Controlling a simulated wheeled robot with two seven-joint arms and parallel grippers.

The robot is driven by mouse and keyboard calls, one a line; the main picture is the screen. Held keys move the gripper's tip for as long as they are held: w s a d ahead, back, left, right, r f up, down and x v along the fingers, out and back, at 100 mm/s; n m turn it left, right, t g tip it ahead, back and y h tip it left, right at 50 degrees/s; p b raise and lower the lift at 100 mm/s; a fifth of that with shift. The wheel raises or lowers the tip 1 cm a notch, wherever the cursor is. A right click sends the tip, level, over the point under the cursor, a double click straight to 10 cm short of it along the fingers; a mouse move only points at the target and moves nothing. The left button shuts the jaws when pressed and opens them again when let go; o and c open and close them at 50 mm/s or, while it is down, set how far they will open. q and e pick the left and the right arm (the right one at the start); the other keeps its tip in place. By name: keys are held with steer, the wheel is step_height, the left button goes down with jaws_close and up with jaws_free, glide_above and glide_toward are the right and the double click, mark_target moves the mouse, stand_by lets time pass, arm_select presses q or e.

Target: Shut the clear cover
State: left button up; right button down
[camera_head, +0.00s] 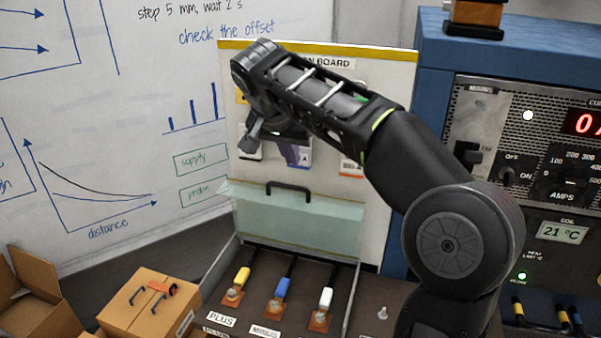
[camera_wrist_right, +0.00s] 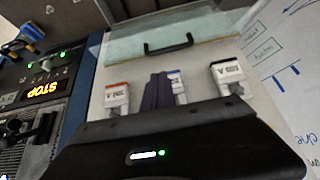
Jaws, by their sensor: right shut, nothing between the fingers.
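The clear cover (camera_head: 300,220) is a pale green see-through panel with a dark handle (camera_head: 287,188) along its upper part. It stands raised at the back of a low open box (camera_head: 210,275), in front of the white board. In the right wrist view the cover (camera_wrist_right: 130,45) and its black handle (camera_wrist_right: 168,43) also show. My right gripper (camera_head: 292,155) is mostly hidden behind my arm, above the handle and apart from it. In the wrist view its dark purple fingers (camera_wrist_right: 158,92) are together and empty. My left gripper is not in view.
Yellow, blue and white plugs (camera_head: 283,287) sit on terminals inside the box. The board (camera_head: 395,180) holds tagged items (camera_head: 350,168). A blue instrument cabinet (camera_head: 440,55) stands at the right. Cardboard boxes (camera_head: 150,300) stand left of the terminal box, and a whiteboard (camera_head: 100,120) is behind.

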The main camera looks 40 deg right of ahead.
steer(key=shift+f, duration=0.15)
steer(key=p, duration=0.1)
glide_above(299, 198)
step_height(299, 198, down, 9)
steer(key=shift+r, duration=0.2)
stand_by(0.4)
